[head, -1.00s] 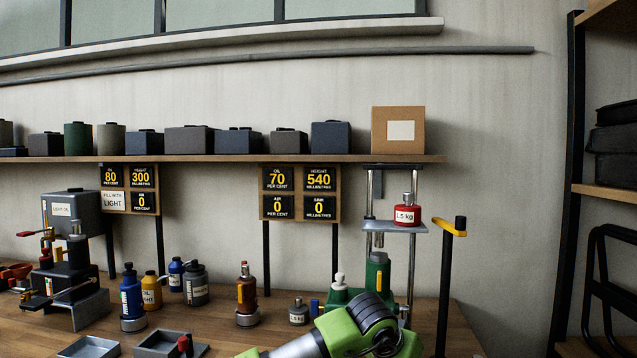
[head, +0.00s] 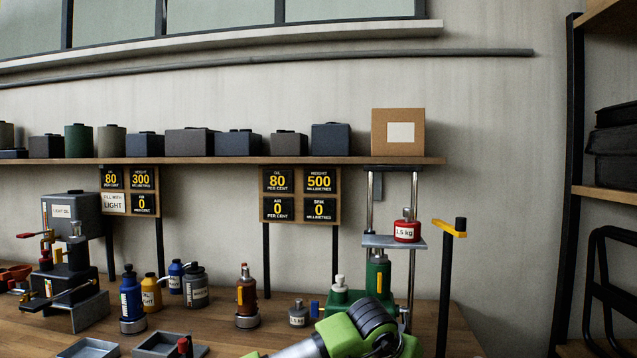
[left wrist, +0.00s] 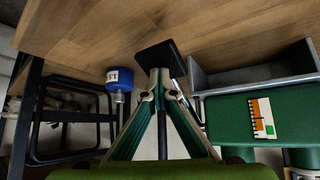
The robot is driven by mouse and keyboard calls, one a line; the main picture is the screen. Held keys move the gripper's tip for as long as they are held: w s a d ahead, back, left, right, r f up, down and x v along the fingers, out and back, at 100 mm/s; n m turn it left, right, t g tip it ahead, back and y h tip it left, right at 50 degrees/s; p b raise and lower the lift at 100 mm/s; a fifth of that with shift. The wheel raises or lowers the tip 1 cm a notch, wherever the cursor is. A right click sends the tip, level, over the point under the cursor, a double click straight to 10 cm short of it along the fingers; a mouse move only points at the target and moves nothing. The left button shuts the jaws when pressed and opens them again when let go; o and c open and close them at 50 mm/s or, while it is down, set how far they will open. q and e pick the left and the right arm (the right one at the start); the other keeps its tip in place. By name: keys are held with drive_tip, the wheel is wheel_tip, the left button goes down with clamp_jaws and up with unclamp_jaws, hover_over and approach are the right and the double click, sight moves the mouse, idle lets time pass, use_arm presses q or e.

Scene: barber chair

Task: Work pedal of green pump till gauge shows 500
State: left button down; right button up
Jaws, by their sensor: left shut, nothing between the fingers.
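The green pump (head: 378,275) stands at the right of the bench in the head view. Its platform (head: 385,241) between two posts bears a red 1.5 kg weight (head: 407,229). The gauge board (head: 300,194) above reads height 500, oil 80 and air 0. My green arm hides the pump's lower front. My left gripper (left wrist: 161,78) shows only in the left wrist view, shut and empty, its tips at a dark flat pad (left wrist: 159,57). I cannot tell whether that pad is the pedal or whether they touch. My right gripper is in neither view.
A black post with a yellow arm (head: 447,229) stands right of the pump. A second pump (head: 70,265), bottles (head: 133,300) and trays (head: 170,345) occupy the bench's left.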

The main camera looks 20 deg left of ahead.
use_arm(q)
drive_tip(key=shift+s+a+f, duration=0.1)
drive_tip(key=shift+f, duration=0.35)
wheel_tip(320, 180, up, 10)
drive_tip(key=s+p, duration=0.1)
drive_tip(key=p, duration=0.4)
drive_tip(key=shift+s+d, duration=0.2)
drive_tip(key=shift+d, duration=0.15)
drive_tip(key=shift+s+d+r, duration=0.1)
drive_tip(key=shift+r, duration=0.2)
wheel_tip(320, 180, up, 6)
drive_tip(key=p, duration=0.4)
